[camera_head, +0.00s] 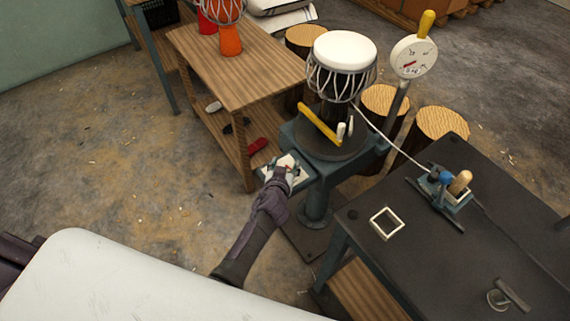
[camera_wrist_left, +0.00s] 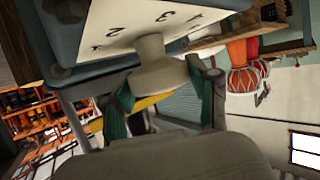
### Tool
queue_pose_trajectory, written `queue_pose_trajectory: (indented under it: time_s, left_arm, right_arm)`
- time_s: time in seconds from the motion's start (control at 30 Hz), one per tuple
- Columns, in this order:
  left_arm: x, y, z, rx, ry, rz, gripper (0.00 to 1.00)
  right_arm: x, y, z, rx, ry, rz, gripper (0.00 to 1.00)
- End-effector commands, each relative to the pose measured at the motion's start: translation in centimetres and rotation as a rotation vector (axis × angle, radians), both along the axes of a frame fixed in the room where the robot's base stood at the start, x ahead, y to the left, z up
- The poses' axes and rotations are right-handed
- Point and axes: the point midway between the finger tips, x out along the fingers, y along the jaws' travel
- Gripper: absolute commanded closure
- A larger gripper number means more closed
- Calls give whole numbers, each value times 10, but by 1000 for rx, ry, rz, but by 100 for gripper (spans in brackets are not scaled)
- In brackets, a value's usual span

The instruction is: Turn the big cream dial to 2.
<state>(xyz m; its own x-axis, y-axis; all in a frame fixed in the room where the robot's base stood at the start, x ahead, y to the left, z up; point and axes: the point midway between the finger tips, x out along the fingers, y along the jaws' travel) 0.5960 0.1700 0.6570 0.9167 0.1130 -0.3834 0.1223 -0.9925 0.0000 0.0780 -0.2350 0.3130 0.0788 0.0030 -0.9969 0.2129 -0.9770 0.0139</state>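The big cream dial (camera_wrist_left: 160,84) sticks out of a white plate (camera_wrist_left: 112,32) with black numerals, among them a 2 and a 3, in the left wrist view. In the head view the plate (camera_head: 299,178) sits on the near side of the drum stand, and the dial is mostly hidden by my gripper. My left gripper (camera_head: 285,168) is at the dial. In the left wrist view its two green-padded fingers (camera_wrist_left: 160,95) flank the dial and appear closed against its sides. Which numeral the dial points to cannot be told. My right gripper is not in view.
A goblet drum (camera_head: 341,55) stands on the stand's round table beside a yellow bar (camera_head: 320,124). A round gauge (camera_head: 413,57) rises behind it. A dark workbench (camera_head: 440,265) is at right, a wooden table (camera_head: 235,70) at left. Log stools (camera_head: 437,122) stand behind.

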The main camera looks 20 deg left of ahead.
Motion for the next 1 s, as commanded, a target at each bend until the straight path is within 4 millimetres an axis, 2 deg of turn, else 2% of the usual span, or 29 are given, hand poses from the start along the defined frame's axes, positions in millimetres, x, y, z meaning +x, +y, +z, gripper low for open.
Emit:
queue_pose_trajectory:
  time_s: [0.03,0.17,0.2,0.47,0.8,1.0]
  left_arm:
    - [0,0,0,0,0,0,54]
    - [0,0,0,0,0,0,76]
    - [0,0,0,0,0,0,78]
    - [0,1,3,2,0,-38,78]
    - [1,4,8,8,0,-255,78]
    - [2,5,5,10,0,-414,78]
  right_arm:
    - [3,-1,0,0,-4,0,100]
    - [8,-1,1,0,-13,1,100]
    - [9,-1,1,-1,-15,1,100]
    - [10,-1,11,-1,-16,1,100]
    - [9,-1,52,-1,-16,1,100]
    - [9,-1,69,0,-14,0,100]
